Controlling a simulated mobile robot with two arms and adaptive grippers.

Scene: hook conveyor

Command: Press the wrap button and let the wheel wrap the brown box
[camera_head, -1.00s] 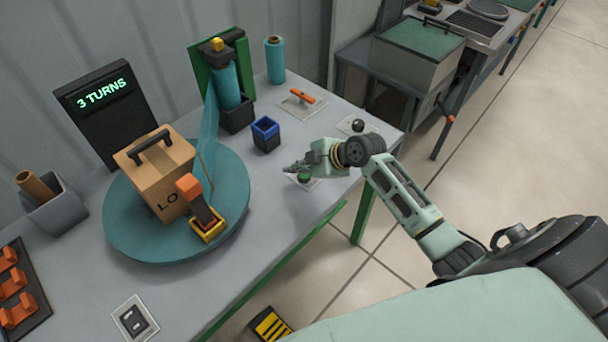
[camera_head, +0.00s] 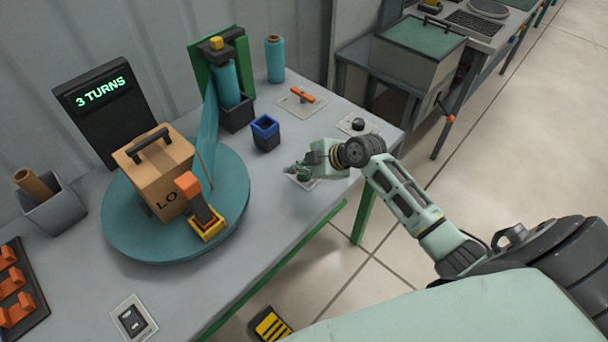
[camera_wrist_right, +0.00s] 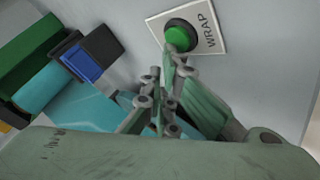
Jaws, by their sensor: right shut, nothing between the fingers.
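The brown box (camera_head: 146,185) with a black handle stands on the round teal wheel (camera_head: 135,242). An orange-topped clamp (camera_head: 205,213) stands at its near side. A teal film sheet (camera_head: 207,140) runs from the film roll (camera_head: 224,85) toward the box. The green wrap button (camera_wrist_right: 181,34) sits on a plate marked WRAP in the right wrist view. My right gripper (camera_head: 292,170) is shut and empty, fingertips down at the button, overlapping its edge in the wrist view; I cannot tell whether it is pressed. My left gripper is out of view.
A black display (camera_head: 102,92) reads 3 TURNS. A blue-rimmed holder (camera_head: 265,134), an orange lever (camera_head: 302,95) and a black knob (camera_head: 358,125) stand near my right gripper. A grey bin (camera_head: 55,212) and a switch plate (camera_head: 133,319) are at the left and front.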

